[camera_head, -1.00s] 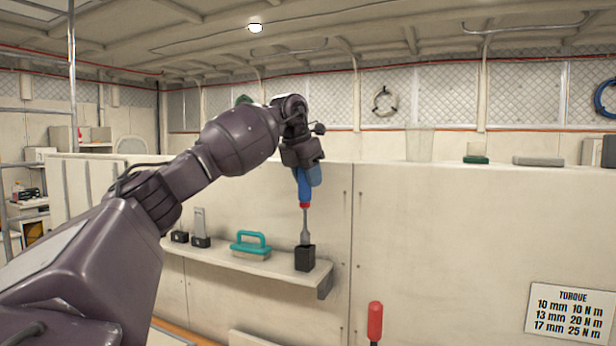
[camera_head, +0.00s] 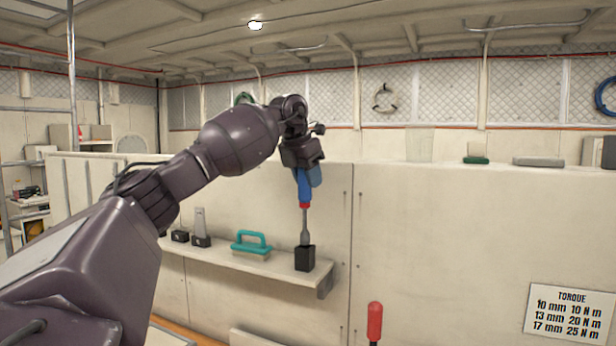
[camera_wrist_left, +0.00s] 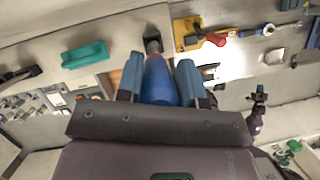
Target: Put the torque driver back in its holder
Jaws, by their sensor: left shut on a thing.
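The torque driver (camera_head: 305,188) has a blue handle, a red collar and a grey shaft, and hangs nearly upright. My left gripper (camera_head: 304,168) is shut on the upper part of its handle. The black square holder (camera_head: 305,259) stands at the right end of the wall shelf. The shaft's lower end meets the holder's top opening; how deep it sits inside is hidden. In the left wrist view the blue handle (camera_wrist_left: 160,82) is between the two fingers, with the dark holder (camera_wrist_left: 152,42) beyond it. My right gripper is not in view.
The shelf (camera_head: 240,264) also bears a teal-handled brush (camera_head: 250,245) and small black blocks (camera_head: 200,241) to the left. A red-handled thing (camera_head: 375,322) stands in front, lower right. A torque chart (camera_head: 568,313) is on the panel at right.

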